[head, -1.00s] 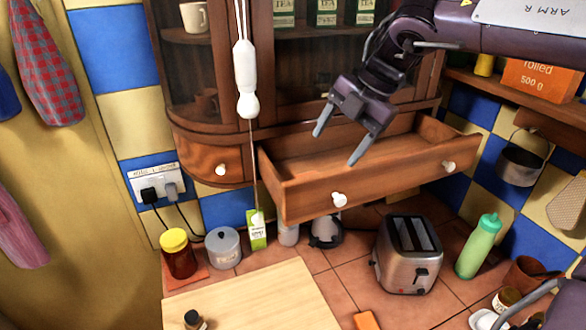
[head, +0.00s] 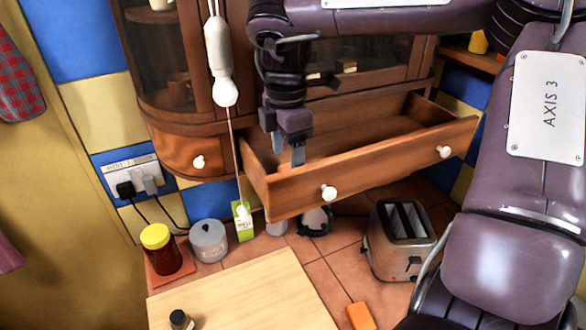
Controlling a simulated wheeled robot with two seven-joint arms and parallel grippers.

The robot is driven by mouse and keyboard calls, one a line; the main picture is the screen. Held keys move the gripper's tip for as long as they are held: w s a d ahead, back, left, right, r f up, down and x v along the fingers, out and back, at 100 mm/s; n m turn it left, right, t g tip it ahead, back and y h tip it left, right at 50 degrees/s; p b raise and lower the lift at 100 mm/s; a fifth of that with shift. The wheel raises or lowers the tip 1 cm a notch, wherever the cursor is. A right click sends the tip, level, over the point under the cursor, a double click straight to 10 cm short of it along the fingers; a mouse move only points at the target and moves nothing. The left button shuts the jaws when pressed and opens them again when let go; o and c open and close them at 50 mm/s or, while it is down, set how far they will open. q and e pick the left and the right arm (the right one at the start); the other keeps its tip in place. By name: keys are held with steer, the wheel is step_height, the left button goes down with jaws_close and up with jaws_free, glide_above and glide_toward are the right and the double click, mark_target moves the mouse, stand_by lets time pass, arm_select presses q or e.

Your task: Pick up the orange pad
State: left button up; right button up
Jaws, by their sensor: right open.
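An orange pad (head: 360,316) lies on the tiled counter at the bottom edge of the head view, just right of the pale wooden board; its lower part is cut off. My right gripper (head: 286,155) is open and empty, pointing down at the left part of the open drawer (head: 385,168), well above and behind the pad. Whether its fingertips are inside the drawer or above it is hard to tell. The drawer's visible inside looks empty. My left gripper does not show.
A steel toaster (head: 400,240) stands right of the pad, with my arm crossing the right side. The wooden board (head: 245,295) bears a small dark-capped bottle (head: 180,320). A yellow-lidded jar (head: 160,248) and a grey pot (head: 209,240) stand behind it. A white pull cord (head: 219,60) hangs beside my gripper.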

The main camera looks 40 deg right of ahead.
mark_target(285, 166)
steer(key=f+p, duration=0.2)
steer(key=f, duration=0.1)
steer(key=shift+w+a+f, duration=0.15)
steer(key=shift+w+f, duration=0.05)
steer(key=shift+f, duration=0.05)
steer(key=shift+w+f, duration=0.15)
steer(key=shift+f, duration=0.3)
steer(key=shift+r, duration=0.1)
steer(key=c, duration=1.1)
